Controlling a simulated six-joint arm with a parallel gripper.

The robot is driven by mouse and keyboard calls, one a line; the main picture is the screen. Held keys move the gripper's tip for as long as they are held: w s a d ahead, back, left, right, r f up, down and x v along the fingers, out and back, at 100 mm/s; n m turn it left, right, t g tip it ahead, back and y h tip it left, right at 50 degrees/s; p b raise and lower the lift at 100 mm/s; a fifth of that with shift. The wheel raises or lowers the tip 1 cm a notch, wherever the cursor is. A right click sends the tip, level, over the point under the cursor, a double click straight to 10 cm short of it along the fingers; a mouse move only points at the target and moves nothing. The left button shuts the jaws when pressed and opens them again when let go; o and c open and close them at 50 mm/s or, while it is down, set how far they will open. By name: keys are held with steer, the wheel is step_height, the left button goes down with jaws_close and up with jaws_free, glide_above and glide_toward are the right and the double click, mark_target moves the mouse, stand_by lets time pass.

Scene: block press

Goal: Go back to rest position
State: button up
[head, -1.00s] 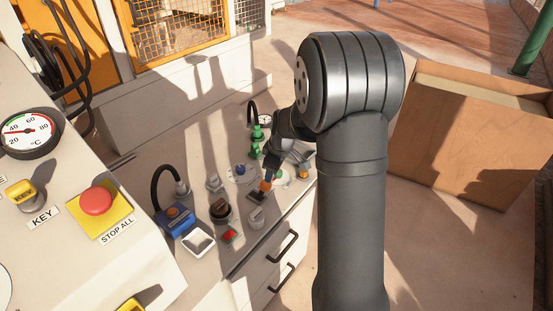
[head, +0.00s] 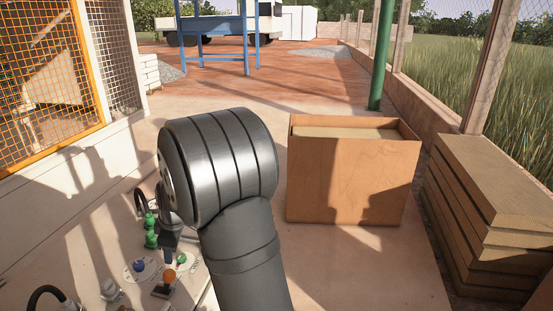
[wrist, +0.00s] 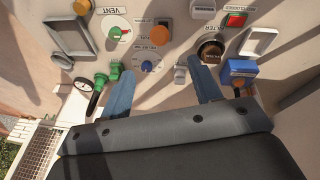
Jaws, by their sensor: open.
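My gripper (wrist: 162,68) shows in the wrist view as two blue fingers spread apart, with nothing between them. The bench controls show at lower left there: a green valve (head: 151,230), a blue knob (head: 139,265) and an orange knob (head: 169,277).
In the wrist view a green-handled valve (wrist: 108,76) is close beside the left finger, and a blue box (wrist: 239,70) is right of the right finger. In the head view a wooden crate (head: 340,190) and stacked boards (head: 490,220) stand at right. Open floor lies beyond.

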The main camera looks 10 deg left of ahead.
mark_target(172, 274)
steer(key=x, duration=1.7)
steer(key=shift+a+f, duration=0.1)
steer(key=shift+a, duration=0.1)
steer(key=v, duration=1.8)
steer(key=x, duration=1.7)
steer(key=shift+f, duration=0.15)
steer(key=a+r+h, duration=0.1)
steer(key=a+h, duration=0.2)
steer(key=a, duration=0.8)
steer(key=shift+r, duration=0.2)
steer(key=shift+o, duration=0.2)
steer(key=shift+a, duration=0.1)
